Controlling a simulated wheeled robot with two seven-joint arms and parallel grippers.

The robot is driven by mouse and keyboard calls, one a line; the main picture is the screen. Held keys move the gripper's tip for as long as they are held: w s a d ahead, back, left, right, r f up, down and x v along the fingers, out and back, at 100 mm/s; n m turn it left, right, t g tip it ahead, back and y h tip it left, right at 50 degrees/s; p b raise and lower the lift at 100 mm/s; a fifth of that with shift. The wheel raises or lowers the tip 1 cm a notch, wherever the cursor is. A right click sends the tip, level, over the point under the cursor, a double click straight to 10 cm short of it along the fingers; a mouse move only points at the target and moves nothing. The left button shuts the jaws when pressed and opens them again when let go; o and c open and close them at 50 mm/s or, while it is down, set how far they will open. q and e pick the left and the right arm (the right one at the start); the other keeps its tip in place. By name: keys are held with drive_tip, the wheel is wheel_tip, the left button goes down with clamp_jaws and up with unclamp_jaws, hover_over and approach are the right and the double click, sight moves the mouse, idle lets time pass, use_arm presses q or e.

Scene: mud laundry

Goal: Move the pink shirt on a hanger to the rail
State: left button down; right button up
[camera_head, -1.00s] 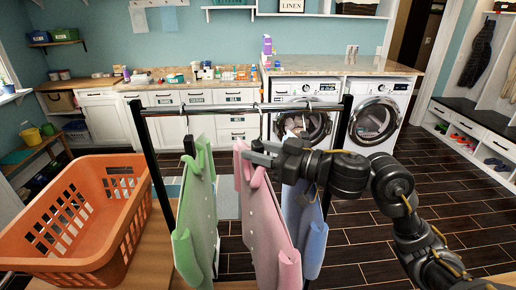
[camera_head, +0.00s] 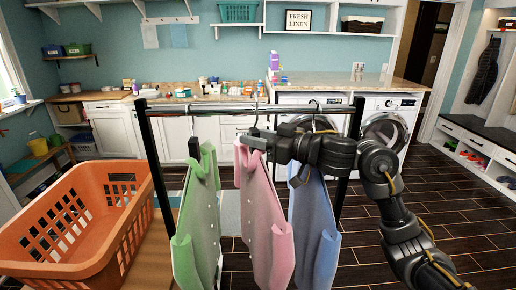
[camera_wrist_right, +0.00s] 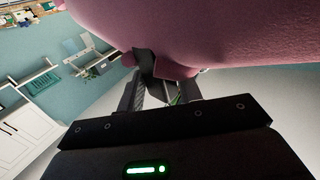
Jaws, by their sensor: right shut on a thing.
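The pink shirt (camera_head: 264,220) hangs upright between a green shirt and a blue shirt in the head view. My right gripper (camera_head: 252,139) is shut at its collar, on the hanger neck. The hanger's hook (camera_head: 256,110) rises to the height of the metal rail (camera_head: 205,108); I cannot tell whether it rests on it. In the right wrist view my right gripper (camera_wrist_right: 165,95) points away beneath the pink shirt (camera_wrist_right: 225,35), and its fingertips are partly covered by pink cloth. My left gripper is not in view.
The green shirt (camera_head: 198,225) hangs close on the left and the blue shirt (camera_head: 313,220) close on the right, partly behind my arm. The black rack post (camera_head: 155,160) stands beside an orange basket (camera_head: 120,235). Counters and washers stand behind.

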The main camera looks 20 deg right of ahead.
drive_tip(key=shift+w, duration=0.35)
drive_tip(key=shift+f+b, duration=0.55)
drive_tip(key=shift+f, duration=0.45)
drive_tip(key=o, duration=1.2)
drive_tip(key=shift+c, duration=0.2)
drive_tip(key=shift+f, duration=0.1)
drive_tip(key=shift+d, duration=0.1)
